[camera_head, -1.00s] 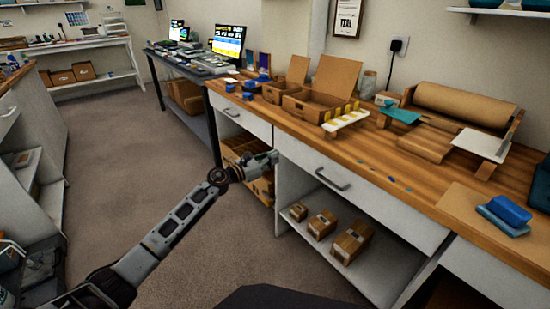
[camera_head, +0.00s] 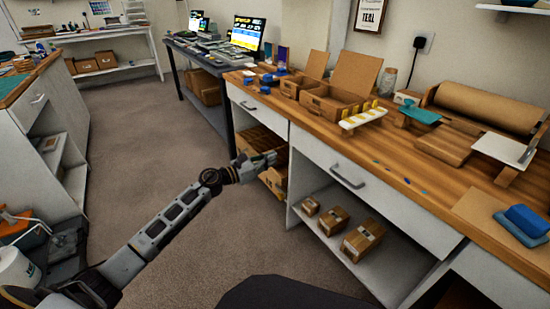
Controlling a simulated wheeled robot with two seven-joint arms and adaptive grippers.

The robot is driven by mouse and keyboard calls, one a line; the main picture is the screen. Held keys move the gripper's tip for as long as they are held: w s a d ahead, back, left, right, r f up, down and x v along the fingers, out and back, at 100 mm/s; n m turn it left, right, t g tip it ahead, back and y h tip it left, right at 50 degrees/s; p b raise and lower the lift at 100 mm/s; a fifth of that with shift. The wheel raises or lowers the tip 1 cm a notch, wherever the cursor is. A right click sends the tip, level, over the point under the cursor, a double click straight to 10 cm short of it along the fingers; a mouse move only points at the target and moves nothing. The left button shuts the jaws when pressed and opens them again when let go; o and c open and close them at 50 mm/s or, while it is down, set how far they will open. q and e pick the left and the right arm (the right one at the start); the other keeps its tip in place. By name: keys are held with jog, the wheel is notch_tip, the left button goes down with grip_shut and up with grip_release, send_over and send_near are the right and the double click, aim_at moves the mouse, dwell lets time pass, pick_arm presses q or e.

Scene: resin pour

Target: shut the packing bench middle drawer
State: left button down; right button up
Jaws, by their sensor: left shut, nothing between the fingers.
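The packing bench (camera_head: 432,176) has a wooden top and white drawer fronts, and runs along the right. Its middle drawer (camera_head: 395,208) has a wide white front with a grey bar handle (camera_head: 347,177). The front looks close to flush with the bench; I cannot tell whether a small gap remains. My left gripper (camera_head: 270,158) is shut and empty, left of the middle drawer front, before the open bay under the left drawer (camera_head: 268,120). It appears apart from the handle. My right gripper is not in view.
Small cartons (camera_head: 335,221) stand on the shelf under the middle drawer. Open cardboard boxes (camera_head: 330,101), a white rack (camera_head: 363,117) and a paper roll (camera_head: 485,108) stand on the bench. A white cabinet (camera_head: 45,130) stands at left. The carpet (camera_head: 150,150) between is clear.

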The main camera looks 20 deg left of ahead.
pick_arm(q)
jog(key=shift+s+a, duration=0.3)
jog(key=shift+s, duration=0.1)
dwell(0.4)
